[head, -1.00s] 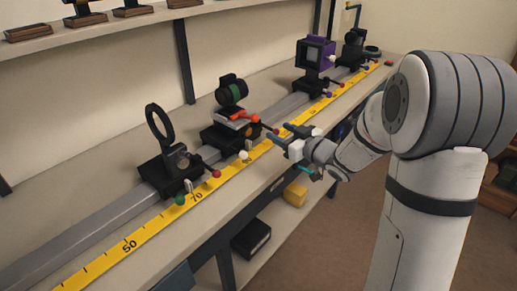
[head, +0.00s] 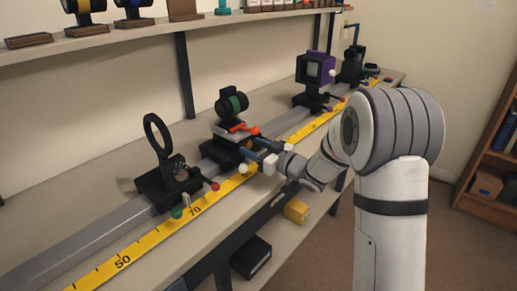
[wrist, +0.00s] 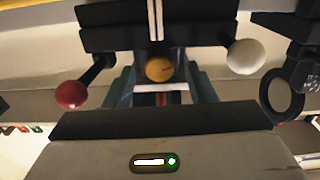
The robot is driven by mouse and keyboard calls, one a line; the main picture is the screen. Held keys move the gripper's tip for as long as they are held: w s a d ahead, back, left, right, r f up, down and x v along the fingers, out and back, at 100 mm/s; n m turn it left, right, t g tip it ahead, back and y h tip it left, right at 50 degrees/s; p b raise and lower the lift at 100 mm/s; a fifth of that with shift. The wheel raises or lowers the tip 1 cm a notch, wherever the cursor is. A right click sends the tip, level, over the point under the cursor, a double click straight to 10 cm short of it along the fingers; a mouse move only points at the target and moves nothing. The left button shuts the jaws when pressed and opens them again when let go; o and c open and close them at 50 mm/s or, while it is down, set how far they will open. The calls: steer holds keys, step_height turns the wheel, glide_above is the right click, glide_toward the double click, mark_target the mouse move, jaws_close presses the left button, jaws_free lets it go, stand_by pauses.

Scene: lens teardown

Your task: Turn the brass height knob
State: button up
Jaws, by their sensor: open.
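The brass height knob (wrist: 159,69) is a small round yellow knob in the wrist view, on the front of the dark middle carriage. My gripper (wrist: 162,82) is open. Its two blue-grey fingers lie to the left and right of the knob in that view, with a gap on both sides; I cannot tell whether they touch it. In the head view my gripper (head: 249,147) is at the front of the middle carriage (head: 222,153), which carries a black ring mount with a green band (head: 231,104). The knob is hidden there.
A red ball lever (wrist: 70,95) and a white ball lever (wrist: 245,57) flank the knob. A red-orange lever (head: 240,127) sits above the carriage. A ring holder (head: 160,140) stands left, a purple-framed mount (head: 315,68) right. A yellow scale (head: 150,240) runs along the bench front.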

steer(key=shift+c, duration=0.2)
steer(key=c, duration=0.9)
steer(key=shift+d, duration=0.3)
steer(key=shift+s+a+r, duration=0.1)
steer(key=shift+a+r+m+p, duration=0.15)
steer(key=shift+m+p, duration=0.15)
steer(key=shift+p, duration=0.15)
steer(key=shift+r+m+p, duration=0.1)
steer(key=shift+m+p, duration=0.8)
steer(key=shift+p, duration=0.15)
steer(key=m+p, duration=0.3)
steer(key=shift+m, duration=0.3)
steer(key=shift+a+m+p, duration=0.1)
steer(key=shift+m+p, duration=0.7)
steer(key=shift+f, duration=0.2)
